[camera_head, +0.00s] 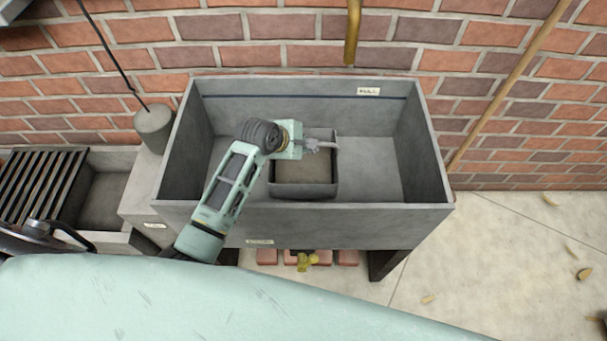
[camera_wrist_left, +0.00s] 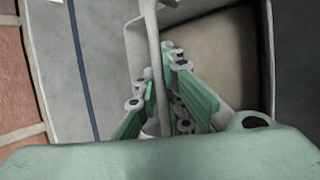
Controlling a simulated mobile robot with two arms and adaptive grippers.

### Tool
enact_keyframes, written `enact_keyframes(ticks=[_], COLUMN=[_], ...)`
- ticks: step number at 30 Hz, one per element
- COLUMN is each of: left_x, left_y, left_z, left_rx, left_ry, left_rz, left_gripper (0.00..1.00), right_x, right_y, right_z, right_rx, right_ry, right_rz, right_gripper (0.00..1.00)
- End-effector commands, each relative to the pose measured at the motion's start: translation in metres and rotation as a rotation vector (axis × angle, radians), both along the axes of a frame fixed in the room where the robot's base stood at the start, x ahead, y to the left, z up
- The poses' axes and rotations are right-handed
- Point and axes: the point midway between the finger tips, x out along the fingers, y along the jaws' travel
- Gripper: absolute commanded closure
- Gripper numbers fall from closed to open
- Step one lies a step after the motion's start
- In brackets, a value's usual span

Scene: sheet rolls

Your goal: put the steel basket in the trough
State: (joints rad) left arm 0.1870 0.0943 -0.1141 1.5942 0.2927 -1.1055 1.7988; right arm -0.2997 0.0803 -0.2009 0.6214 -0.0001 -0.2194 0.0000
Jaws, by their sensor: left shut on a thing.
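The steel basket (camera_head: 303,191) is a dark grey open box with a beige inside. It is within the walls of the large grey trough (camera_head: 320,226), near the middle; I cannot tell whether it rests on the trough's floor. My left gripper (camera_head: 318,146) reaches over the trough's front wall to the basket's far side. In the left wrist view, my left gripper (camera_wrist_left: 165,95) is shut on the basket's grey handle bar (camera_wrist_left: 153,45), and the basket's rim (camera_wrist_left: 200,12) shows beside it. The fingers partly hide the handle. My right gripper is out of view.
A brass spout (camera_head: 352,35) hangs above the trough's back edge. A grey cylinder weight (camera_head: 154,125) on a cord hangs left of the trough, near a slatted rack (camera_head: 38,180). The trough has free room on the basket's right. A wooden pole (camera_head: 505,85) leans at right.

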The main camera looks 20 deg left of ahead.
Motion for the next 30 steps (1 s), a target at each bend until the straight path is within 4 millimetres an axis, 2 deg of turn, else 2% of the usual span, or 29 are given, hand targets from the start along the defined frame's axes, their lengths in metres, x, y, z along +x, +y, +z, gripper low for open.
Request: enact_keyframes(ticks=[3, 10, 15, 19, 29, 30], left_x=[0.000, 0.000, 0.000, 0.001, 0.001, 0.000], left_y=[0.001, 0.000, 0.001, 0.001, 0.000, 0.001], left_z=[-0.023, -0.045, -0.070, -0.077, -0.079, -0.081], left_rx=[0.000, 0.000, 0.001, 0.000, -0.001, 0.001], left_ry=[0.000, -0.002, -0.001, -0.003, -0.004, 0.000], left_rz=[0.000, 0.001, 0.001, 0.001, 0.001, 0.001], left_gripper=[1.00, 1.00, 1.00, 1.00, 1.00, 0.90], right_x=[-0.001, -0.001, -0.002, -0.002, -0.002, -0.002], right_y=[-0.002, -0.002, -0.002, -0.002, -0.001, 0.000], right_z=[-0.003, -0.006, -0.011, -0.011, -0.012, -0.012], right_rx=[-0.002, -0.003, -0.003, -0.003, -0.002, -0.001], right_ry=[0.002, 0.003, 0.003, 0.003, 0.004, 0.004], right_rz=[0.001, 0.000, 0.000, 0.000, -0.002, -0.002], right_gripper=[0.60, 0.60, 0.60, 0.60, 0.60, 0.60])
